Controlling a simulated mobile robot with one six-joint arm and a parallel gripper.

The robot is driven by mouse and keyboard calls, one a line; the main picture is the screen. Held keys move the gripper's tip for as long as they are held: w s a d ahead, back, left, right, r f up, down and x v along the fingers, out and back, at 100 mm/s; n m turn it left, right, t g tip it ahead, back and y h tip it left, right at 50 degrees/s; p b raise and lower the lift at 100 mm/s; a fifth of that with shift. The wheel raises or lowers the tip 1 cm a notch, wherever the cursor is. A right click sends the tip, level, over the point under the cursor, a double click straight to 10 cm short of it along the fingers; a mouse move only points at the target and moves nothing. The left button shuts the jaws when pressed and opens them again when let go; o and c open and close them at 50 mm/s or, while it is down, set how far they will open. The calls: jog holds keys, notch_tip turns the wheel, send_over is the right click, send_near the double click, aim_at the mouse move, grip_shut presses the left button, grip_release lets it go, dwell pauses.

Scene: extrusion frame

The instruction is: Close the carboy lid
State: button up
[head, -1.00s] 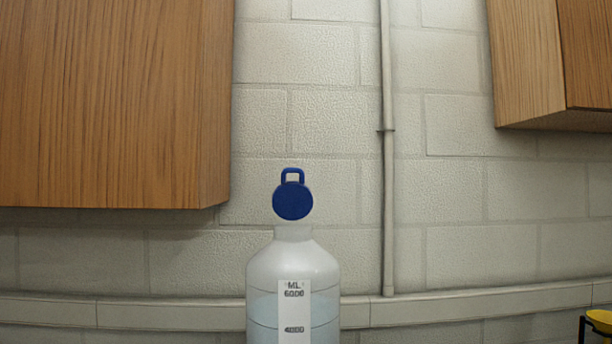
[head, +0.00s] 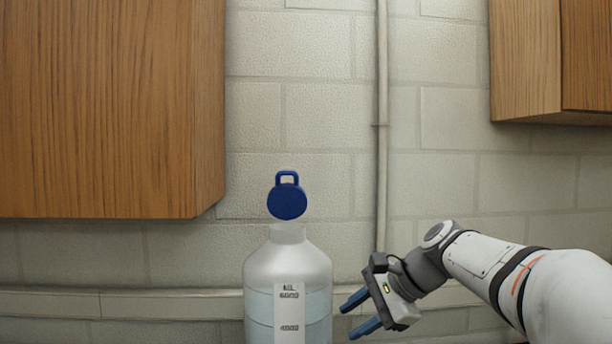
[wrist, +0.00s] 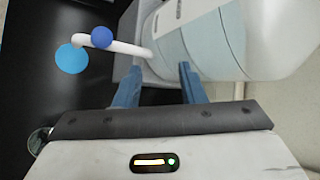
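The carboy (head: 262,270) is a translucent white bottle standing upright below the centre of the head view. It has a measuring label and a pale blue liquid. Its blue round lid (head: 287,203) with a loop handle stands upright above the neck, swung open. My gripper (head: 351,320) is to the right of the carboy, well below the lid, with its two blue fingers apart and nothing between them. In the wrist view, the carboy body (wrist: 205,40) fills the upper middle and right, beyond the open fingers. The lid cannot be made out there.
A wooden cabinet (head: 110,110) hangs at upper left and another (head: 540,60) at upper right. A vertical pipe (head: 382,150) runs down the block wall behind. In the wrist view, a white tube (wrist: 130,47) with a blue knob (wrist: 101,37) and a blue disc (wrist: 72,60) lie left of the carboy.

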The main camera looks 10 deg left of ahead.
jog(key=w+a+r+m+y+p, duration=0.2)
jog(key=w+a+r, duration=0.15)
jog(key=r, duration=0.25)
jog(key=w+a+r+m+y+p, duration=0.1)
jog(key=w+a+r+y, duration=0.15)
jog(key=w+r, duration=0.35)
jog(key=m+g+y+p, duration=0.2)
jog(key=g+y+p, duration=0.2)
jog(key=y, duration=0.1)
send_near(291, 174)
jog(key=a, duration=0.5)
jog(key=a+p, duration=0.1)
jog(key=a, duration=0.6)
jog(key=shift+s+a, duration=0.1)
jog(key=shift+a, duration=0.2)
grip_shut()
